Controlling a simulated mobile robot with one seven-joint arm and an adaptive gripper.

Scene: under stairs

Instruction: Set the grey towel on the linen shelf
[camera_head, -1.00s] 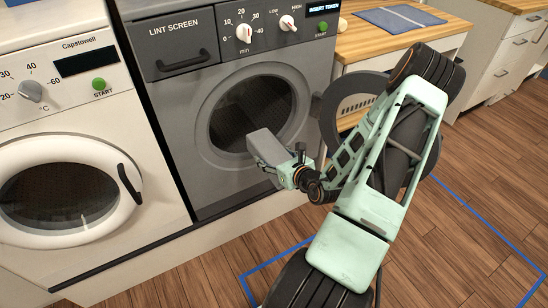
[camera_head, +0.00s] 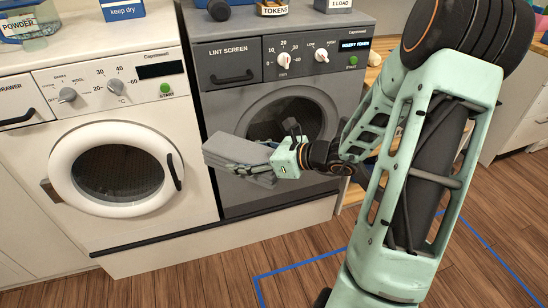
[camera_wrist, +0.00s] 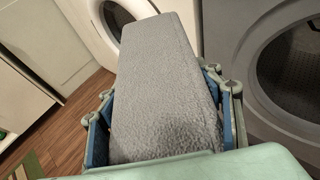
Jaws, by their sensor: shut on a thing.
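The grey towel (camera_head: 238,152) is a folded block held out in front of the grey dryer in the head view. My gripper (camera_head: 270,160) is shut on its near end. In the wrist view the towel (camera_wrist: 165,80) lies between the two fingers of my gripper (camera_wrist: 165,125) and points away from me. The towel hangs in the air, clear of both machines as far as I can tell. No linen shelf can be made out in these views.
A white washer (camera_head: 100,130) with a closed round door stands left of the grey dryer (camera_head: 225,100). A blue box (camera_head: 122,9) and a tokens container (camera_head: 273,8) sit on top of them. Blue tape (camera_head: 300,262) marks the wooden floor, which is open in front.

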